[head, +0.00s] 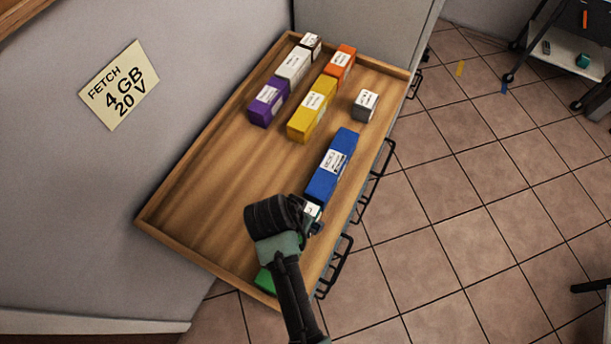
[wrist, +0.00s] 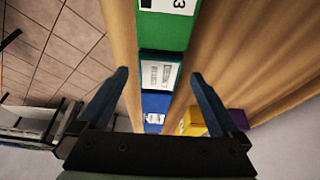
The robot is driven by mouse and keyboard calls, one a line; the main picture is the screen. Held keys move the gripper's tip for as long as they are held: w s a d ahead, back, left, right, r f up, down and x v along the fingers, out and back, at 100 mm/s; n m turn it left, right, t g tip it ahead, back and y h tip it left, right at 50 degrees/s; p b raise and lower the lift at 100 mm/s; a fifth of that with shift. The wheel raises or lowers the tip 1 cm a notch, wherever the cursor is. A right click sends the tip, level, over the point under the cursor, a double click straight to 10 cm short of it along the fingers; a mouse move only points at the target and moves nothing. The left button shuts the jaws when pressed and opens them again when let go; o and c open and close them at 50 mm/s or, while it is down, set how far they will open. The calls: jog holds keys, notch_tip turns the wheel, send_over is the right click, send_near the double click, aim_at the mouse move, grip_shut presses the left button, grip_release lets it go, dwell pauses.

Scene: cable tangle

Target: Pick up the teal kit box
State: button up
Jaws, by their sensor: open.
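The teal kit box (wrist: 160,71) sits between a green box (wrist: 163,25) and a blue box (wrist: 155,108) in the wrist view, with a white label on top. In the head view only a small part of the teal box (head: 312,209) shows beside my gripper. My gripper (wrist: 159,76) is open and empty, its two fingers on either side of the teal box in the picture. I cannot tell how far above it the fingertips are.
The drawer's left part is bare. A wall sign (head: 119,86) reads "FETCH 4 GB 20 V". A cart (head: 565,50) stands far right.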

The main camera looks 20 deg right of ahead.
jog(key=shift+x, duration=0.9)
jog(key=shift+d+p+x, duration=0.15)
jog(key=shift+p+x, duration=0.1)
jog(key=shift+x, duration=1.05)
jog(key=shift+d+p+x, duration=0.15)
jog(key=shift+p+x, duration=0.05)
jog(key=shift+x, duration=1.1)
jog(key=shift+w+r, duration=0.1)
jog(key=shift+r, duration=0.1)
jog(key=c, duration=1.5)
